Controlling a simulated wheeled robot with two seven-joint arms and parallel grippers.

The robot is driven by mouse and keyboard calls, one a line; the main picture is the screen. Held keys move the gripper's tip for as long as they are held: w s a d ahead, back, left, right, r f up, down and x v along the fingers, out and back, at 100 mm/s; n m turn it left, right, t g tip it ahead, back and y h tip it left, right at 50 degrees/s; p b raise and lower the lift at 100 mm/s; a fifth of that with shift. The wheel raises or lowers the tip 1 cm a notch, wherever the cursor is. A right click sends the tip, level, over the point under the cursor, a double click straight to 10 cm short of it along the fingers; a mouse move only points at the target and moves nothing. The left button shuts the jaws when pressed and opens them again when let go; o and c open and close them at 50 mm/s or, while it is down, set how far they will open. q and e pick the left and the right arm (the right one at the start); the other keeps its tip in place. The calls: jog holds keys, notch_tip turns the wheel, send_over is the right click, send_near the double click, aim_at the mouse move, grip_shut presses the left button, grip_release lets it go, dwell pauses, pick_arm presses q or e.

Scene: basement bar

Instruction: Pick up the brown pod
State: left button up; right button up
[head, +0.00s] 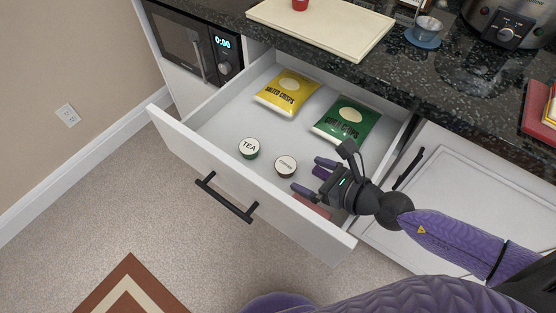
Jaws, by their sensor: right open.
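The brown pod (286,166) stands upright in the open white drawer, its pale labelled lid facing up and its dark brown side showing below. My right gripper (310,177) is over the right part of the drawer, with its fingers spread and pointing left toward the brown pod. The pod is just to the left of the fingertips, and the gripper does not hold it. A gap in height between them cannot be judged. My left gripper is not in view.
The tea pod (249,149) stands left of the brown pod. Yellow crisps (287,92) and green crisps (346,122) lie behind. A reddish thing (312,206) is partly hidden below the gripper. The drawer's front wall (240,180) and dark counter (440,85) bound the space.

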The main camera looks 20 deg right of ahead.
aim_at(289, 167)
jog(key=b+x, duration=0.1)
jog(key=x, duration=0.6)
jog(key=shift+a+f, duration=0.2)
jog(key=c, duration=1.2)
